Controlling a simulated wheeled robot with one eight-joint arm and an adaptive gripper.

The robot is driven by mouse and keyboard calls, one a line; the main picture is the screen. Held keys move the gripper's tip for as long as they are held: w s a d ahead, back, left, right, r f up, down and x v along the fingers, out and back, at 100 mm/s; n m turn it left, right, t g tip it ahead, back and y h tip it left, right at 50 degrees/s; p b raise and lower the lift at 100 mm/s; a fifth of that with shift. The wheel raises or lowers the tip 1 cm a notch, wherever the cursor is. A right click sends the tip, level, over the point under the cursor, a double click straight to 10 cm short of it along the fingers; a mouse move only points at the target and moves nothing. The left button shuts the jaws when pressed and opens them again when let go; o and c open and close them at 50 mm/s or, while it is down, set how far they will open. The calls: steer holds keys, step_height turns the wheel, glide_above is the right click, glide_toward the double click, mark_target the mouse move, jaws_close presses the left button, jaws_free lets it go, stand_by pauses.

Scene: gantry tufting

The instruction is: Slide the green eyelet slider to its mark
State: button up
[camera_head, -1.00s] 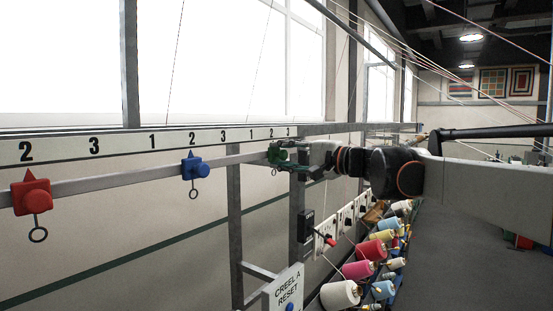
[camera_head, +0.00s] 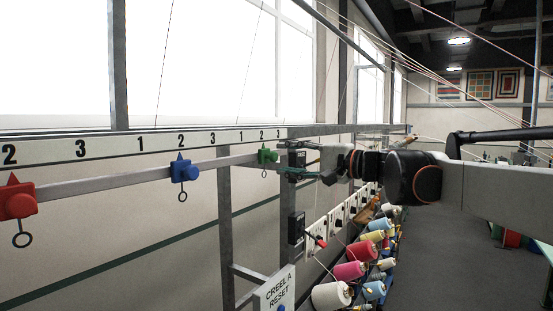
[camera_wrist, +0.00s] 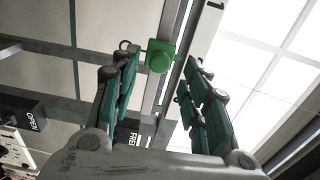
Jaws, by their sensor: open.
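The green eyelet slider (camera_head: 267,156) sits on the grey rail, its pointer near the far "2" on the number strip (camera_head: 261,134). Its small ring hangs below. In the wrist view the green slider (camera_wrist: 160,57) shows ahead, between the lines of the two fingers. My gripper (camera_head: 288,161) is open and empty, just right of the slider in the head view, with a gap between them. In the wrist view my gripper (camera_wrist: 163,75) has its teal-padded fingers spread wide.
A blue slider (camera_head: 184,171) and a red slider (camera_head: 17,202) sit on the same rail to the left. Posts, dark switch boxes (camera_head: 297,228) and a "CREEL A RESET" sign (camera_head: 275,289) stand below. Yarn cones (camera_head: 349,271) line the floor side.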

steer(key=v, duration=0.6)
steer(key=shift+s+d, duration=0.2)
steer(key=shift+d, duration=0.1)
